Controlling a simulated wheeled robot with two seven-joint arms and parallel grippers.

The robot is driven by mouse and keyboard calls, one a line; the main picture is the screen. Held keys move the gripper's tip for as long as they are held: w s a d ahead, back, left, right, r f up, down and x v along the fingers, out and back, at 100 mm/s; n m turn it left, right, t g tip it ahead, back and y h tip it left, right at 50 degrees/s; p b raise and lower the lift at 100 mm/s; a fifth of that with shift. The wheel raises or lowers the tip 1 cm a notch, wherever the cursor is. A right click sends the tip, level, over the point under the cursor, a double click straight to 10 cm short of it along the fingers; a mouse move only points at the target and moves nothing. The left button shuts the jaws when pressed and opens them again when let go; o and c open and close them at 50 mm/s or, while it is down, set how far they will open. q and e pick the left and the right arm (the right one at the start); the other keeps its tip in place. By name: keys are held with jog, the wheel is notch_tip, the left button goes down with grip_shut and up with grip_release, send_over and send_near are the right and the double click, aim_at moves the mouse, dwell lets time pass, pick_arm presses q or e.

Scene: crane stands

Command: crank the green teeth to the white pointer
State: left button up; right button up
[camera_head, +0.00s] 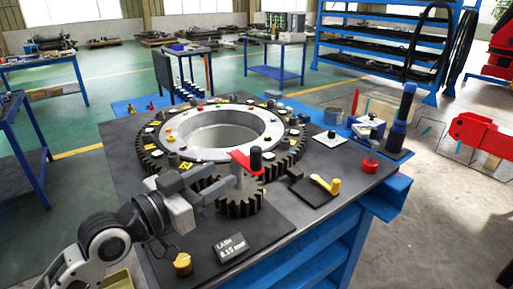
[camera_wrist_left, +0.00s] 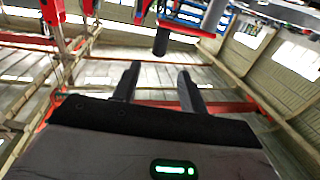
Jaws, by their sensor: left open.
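The large dark ring gear (camera_head: 153,160) lies on the bench with a pale inner ring (camera_head: 178,152) carrying small coloured markers. A small dark pinion (camera_head: 240,207) stands at its front edge. A red crank arm (camera_head: 241,162) with a black upright knob (camera_head: 256,158) sits above the pinion. I cannot make out green teeth or clearly identify a white pointer. My left gripper (camera_head: 222,183) is open beside the pinion shaft, left of the knob, and appears empty. Its two fingers stand apart in the left wrist view (camera_wrist_left: 157,84). My right gripper is not in view.
A "LASH 0.15 mm" display (camera_head: 232,247) and yellow knob (camera_head: 182,264) are at the bench front. A yellow-handled lever (camera_head: 325,184), red knob (camera_head: 370,164) and tall blue-black handle (camera_head: 401,119) stand to the right. A white square plate (camera_head: 328,139) lies beside the ring gear.

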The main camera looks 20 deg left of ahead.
aim_at(252, 157)
pick_arm(q)
jog(key=p+x, duration=0.2)
jog(key=x, duration=0.9)
jog(key=shift+w+d, duration=0.1)
jog(key=shift+w, duration=0.1)
